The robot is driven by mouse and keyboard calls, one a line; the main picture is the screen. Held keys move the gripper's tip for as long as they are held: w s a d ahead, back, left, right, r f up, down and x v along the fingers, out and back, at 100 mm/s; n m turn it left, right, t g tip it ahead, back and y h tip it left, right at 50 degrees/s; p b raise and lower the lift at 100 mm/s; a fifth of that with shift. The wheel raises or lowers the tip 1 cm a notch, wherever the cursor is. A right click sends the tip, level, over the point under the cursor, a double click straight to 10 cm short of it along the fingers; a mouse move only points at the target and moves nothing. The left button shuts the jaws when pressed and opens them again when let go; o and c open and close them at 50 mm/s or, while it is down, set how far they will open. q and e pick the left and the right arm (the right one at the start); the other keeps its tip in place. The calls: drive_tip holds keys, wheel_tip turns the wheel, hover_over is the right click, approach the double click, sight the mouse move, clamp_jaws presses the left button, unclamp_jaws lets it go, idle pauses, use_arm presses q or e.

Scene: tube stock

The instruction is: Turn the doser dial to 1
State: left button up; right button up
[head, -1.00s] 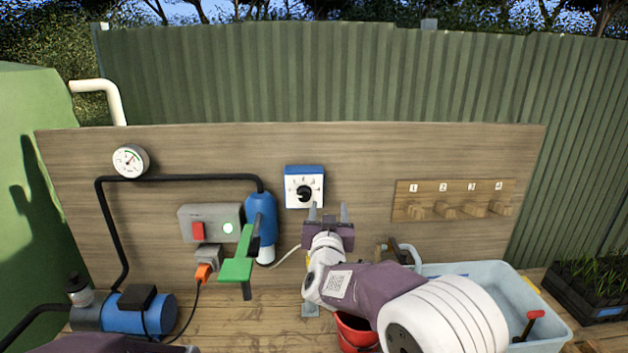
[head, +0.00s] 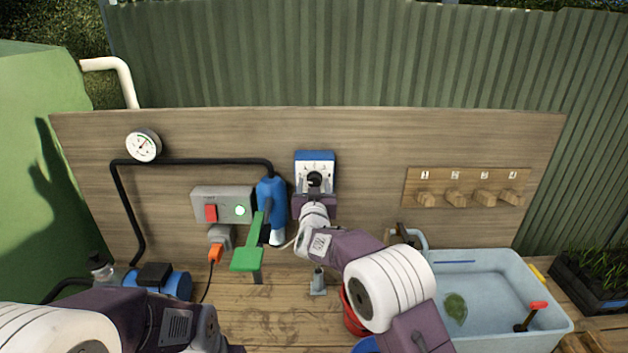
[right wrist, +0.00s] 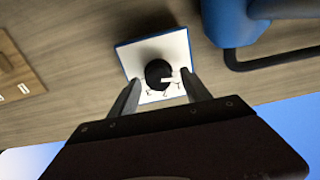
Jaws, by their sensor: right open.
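The doser (head: 315,160) is a box with a blue top and a white face, mounted on the wooden board. Its black dial (head: 314,180) sits low on the face under small numbers. In the right wrist view the dial (right wrist: 158,73) appears upside down, its white mark pointing right, near the 1; its exact setting is hard to tell. My right gripper (head: 314,187) is open at the doser's lower part, and the right wrist view shows its fingertips (right wrist: 162,79) on either side of the dial, with no clear contact. My left arm is at bottom left, its gripper out of view.
A blue pump cylinder (head: 270,200) and a green lever (head: 248,255) stand just left of my right gripper. A grey switch box (head: 222,191) is further left. Wooden pegs (head: 455,200) are right on the board, above a pale blue tub (head: 500,262).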

drive_tip(key=shift+w, duration=0.2)
drive_tip(key=shift+w+d+f, duration=0.1)
drive_tip(key=shift+w, duration=0.1)
drive_tip(key=shift+c, duration=0.7)
drive_tip(key=shift+s, duration=0.1)
clamp_jaws()
